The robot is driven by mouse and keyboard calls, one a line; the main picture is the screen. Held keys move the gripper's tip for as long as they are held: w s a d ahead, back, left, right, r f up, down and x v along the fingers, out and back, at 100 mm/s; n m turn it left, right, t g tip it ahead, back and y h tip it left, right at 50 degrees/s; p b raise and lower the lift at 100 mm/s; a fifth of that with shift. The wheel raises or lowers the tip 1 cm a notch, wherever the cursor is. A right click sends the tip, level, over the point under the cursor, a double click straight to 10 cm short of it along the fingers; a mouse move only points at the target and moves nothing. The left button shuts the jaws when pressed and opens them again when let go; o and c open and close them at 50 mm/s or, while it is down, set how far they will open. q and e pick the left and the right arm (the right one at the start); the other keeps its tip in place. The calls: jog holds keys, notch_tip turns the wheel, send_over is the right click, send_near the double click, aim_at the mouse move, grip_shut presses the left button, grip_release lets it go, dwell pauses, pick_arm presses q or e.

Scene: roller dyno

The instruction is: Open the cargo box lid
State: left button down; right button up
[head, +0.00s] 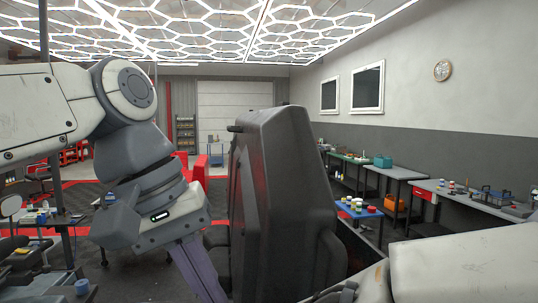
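The cargo box lid (285,190) is a large dark grey shell in the middle of the head view. It stands steeply upright with its narrow edge towards me, and its lower end runs out of the bottom of the picture. The rest of the box is not clearly visible. My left arm comes in from the left and its gripper (200,272) points down just left of the shell's lower part. Its fingertips are cut off or hidden, so I cannot tell whether it touches. My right arm crosses the lower right corner; its gripper is not visible.
Workbenches (480,198) with tools and bottles line the right wall. A small blue-topped cart (358,209) with coloured jars stands right of the shell. Red equipment and a cluttered bench (40,222) are at left. Dark floor shows between.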

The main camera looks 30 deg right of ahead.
pick_arm(q)
jog(key=p, duration=0.4)
send_near(302, 230)
jog(key=a, duration=0.6)
jog(key=shift+g+h, duration=0.3)
jog(key=s+d+f, duration=0.1)
jog(key=d+f, duration=0.1)
jog(key=s+d+f, duration=0.1)
jog(key=d+f, duration=0.1)
jog(key=f, duration=0.1)
jog(key=s+d+f, duration=0.1)
jog(key=d+f, duration=0.1)
jog(key=shift+d+f, duration=0.25)
jog(key=shift+f, duration=0.05)
jog(key=shift+s+d+f, duration=0.1)
jog(key=shift+s+d, duration=0.1)
jog(key=shift+d, duration=0.4)
pick_arm(e)
jog(key=shift+d+r, duration=0.1)
jog(key=shift+r, duration=2.7)
